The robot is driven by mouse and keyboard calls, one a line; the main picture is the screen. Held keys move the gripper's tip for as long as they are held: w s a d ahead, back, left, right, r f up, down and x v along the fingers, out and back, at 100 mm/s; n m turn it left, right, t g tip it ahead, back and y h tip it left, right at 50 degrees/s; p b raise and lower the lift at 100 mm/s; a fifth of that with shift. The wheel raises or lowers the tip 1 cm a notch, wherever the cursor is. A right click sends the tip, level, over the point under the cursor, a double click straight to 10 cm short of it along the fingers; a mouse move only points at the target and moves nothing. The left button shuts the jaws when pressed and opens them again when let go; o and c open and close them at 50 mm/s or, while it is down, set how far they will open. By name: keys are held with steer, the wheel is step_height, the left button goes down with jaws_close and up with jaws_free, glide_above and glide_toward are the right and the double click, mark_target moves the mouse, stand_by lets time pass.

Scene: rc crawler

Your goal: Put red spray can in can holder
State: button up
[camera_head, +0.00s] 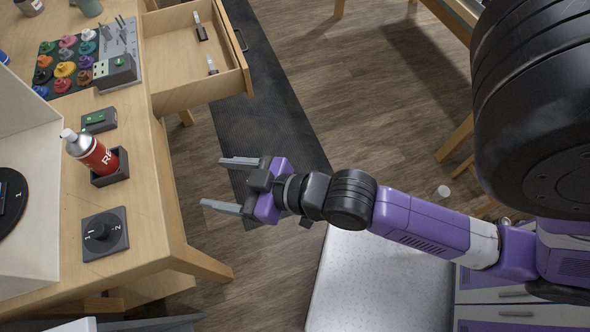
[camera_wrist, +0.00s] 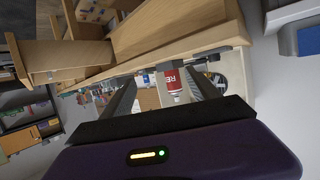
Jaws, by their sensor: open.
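The red spray can (camera_head: 97,157), with a silver top and pale cap, stands on the wooden table at the left. Its base sits inside the dark square can holder (camera_head: 112,180), whose walls hide the bottom. The can looks roughly upright, allowing for the slanted view. My gripper (camera_head: 213,183) is open and empty, to the right of the can, past the table's edge and clear of it. In the wrist view the red can (camera_wrist: 173,83) shows beyond and between the open fingers, appearing upside down.
A dark dial box (camera_head: 105,236) and a small green-lit box (camera_head: 99,120) flank the holder. A pale-walled booth (camera_head: 40,190) stands at the left. An open drawer (camera_head: 205,85) juts out behind. Floor space lies open between the table and my arm.

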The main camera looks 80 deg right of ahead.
steer(key=s+a+f+v, duration=0.1)
steer(key=a+f+v, duration=0.1)
steer(key=v, duration=1.4)
steer(key=shift+f+t, duration=0.25)
steer(key=shift+t, duration=0.15)
stand_by(1.0)
